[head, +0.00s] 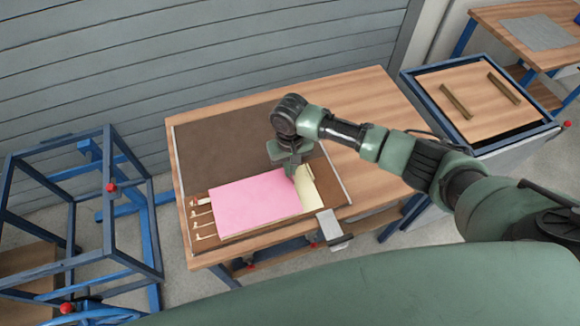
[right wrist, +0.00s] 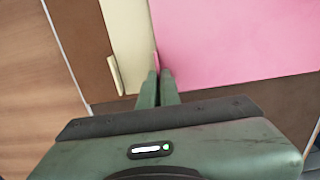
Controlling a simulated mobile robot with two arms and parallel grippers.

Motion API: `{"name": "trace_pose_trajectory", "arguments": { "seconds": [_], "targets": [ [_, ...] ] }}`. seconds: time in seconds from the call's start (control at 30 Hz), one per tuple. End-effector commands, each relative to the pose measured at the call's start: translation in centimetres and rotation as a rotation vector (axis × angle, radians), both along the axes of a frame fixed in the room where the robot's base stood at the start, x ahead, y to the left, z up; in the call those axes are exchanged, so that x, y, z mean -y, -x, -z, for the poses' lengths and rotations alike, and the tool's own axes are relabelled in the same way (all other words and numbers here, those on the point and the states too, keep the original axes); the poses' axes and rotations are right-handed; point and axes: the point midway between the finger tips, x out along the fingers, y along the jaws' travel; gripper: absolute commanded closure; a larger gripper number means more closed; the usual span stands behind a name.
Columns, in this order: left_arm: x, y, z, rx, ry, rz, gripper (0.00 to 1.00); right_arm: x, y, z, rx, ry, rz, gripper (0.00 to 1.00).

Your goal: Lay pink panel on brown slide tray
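The pink panel (head: 255,202) lies flat over the brown slide tray (head: 225,145), a dark brown board on the wooden table. A cream panel (head: 308,188) sits along its right edge; whether they touch or overlap is unclear. My right gripper (head: 293,172) points down at the seam between them. In the right wrist view, its fingers (right wrist: 158,78) are close together with a thin upright pink tab between the tips, at the edge of the pink panel (right wrist: 235,45). The cream panel (right wrist: 128,40) has a similar free tab. My left gripper is out of view.
Several pale clips (head: 203,218) line the tray's left end. A grey plate (head: 330,226) sits at the table's front edge. A blue frame (head: 85,220) stands left; a blue-rimmed cart (head: 478,95) stands right. The table's (head: 370,110) back right is bare.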

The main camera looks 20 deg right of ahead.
Motion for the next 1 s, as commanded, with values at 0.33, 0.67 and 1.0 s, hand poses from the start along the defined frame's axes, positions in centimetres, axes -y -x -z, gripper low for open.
{"name": "trace_pose_trajectory", "arguments": {
  "seconds": [0.33,0.67,1.0],
  "targets": [
    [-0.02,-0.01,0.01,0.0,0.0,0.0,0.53,0.0,0.01,0.06,0.0,0.0,0.0,1.0],
    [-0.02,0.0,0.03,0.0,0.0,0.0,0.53,0.02,0.02,0.41,0.0,0.0,0.001,1.0],
    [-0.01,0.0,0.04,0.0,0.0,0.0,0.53,0.04,0.04,0.82,-0.001,0.0,0.0,1.0]
  ]
}}
